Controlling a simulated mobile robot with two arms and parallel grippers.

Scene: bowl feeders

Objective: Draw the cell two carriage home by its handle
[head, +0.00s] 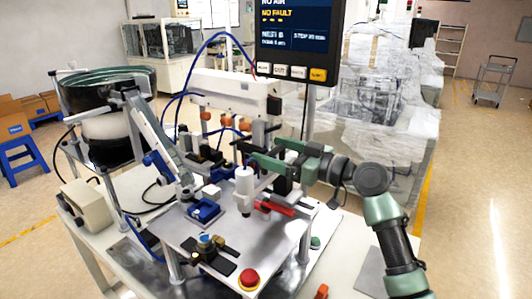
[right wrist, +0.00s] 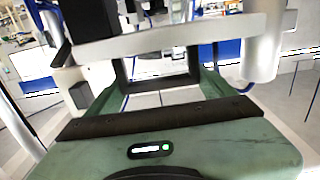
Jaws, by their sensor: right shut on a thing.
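My right gripper (head: 250,153) reaches in from the right, over the machine plate (head: 262,240), at the back of the station. It is shut on a dark handle-like part; the fingers hide much of it in the head view. In the right wrist view a dark frame-shaped handle (right wrist: 160,66) stands between the green fingers, behind a pale bar (right wrist: 165,38). I take it for the carriage handle, but the carriage body is hard to make out among the parts behind it. My left gripper is not in view.
A white upright cylinder (head: 243,183) and a red bar (head: 275,208) are close below my right gripper. A blue fixture (head: 204,211) and a red button (head: 249,279) are on the plate. The bowl feeder (head: 108,92) is left; a screen (head: 294,40) hangs above.

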